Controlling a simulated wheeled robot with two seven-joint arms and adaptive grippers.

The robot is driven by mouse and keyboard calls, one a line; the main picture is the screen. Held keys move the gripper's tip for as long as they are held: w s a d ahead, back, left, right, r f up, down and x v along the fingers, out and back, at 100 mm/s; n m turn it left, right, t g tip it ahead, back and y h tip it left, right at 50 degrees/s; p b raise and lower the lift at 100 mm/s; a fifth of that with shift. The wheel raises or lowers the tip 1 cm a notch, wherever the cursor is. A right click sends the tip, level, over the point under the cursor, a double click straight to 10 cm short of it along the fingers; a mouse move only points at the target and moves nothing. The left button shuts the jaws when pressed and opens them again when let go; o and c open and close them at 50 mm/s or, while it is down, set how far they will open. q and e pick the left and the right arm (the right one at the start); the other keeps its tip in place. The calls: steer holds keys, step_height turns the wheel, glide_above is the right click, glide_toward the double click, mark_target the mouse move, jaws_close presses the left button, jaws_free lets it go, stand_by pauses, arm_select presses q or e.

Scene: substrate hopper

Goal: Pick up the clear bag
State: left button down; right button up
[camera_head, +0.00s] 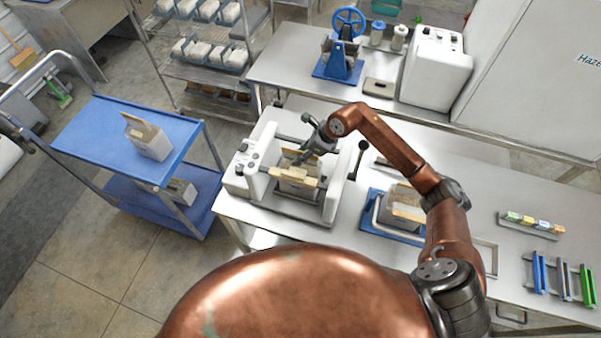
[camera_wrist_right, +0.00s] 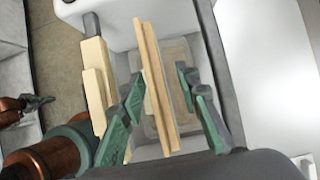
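A clear bag with pale contents sits in the white machine (camera_head: 332,205), under my right gripper. In the right wrist view the bag (camera_wrist_right: 178,75) shows pale and see-through between and beyond the fingers, partly hidden. A tan upright strip (camera_wrist_right: 155,90) runs between the fingers, with gaps on both sides. My right gripper (camera_head: 303,155) is over the machine; in the wrist view its green and dark fingers (camera_wrist_right: 163,95) are apart, holding nothing. A dark gripper on a copper arm, seemingly my left (camera_wrist_right: 38,103), shows small at the wrist view's left edge; its opening is unclear.
Tan bars cross the machine's front, and a black-knobbed lever (camera_head: 358,158) rises at its right. A blue stand (camera_head: 373,212) holds another bag close by. A blue cart (camera_head: 85,132) stands left. Colored clips (camera_head: 588,284) lie at the bench's right. Bench space between stand and clips is partly clear.

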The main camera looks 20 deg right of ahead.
jaws_close()
stand_by(0.5)
steer(key=shift+w+r, duration=0.1)
steer(key=shift+r, duration=0.1)
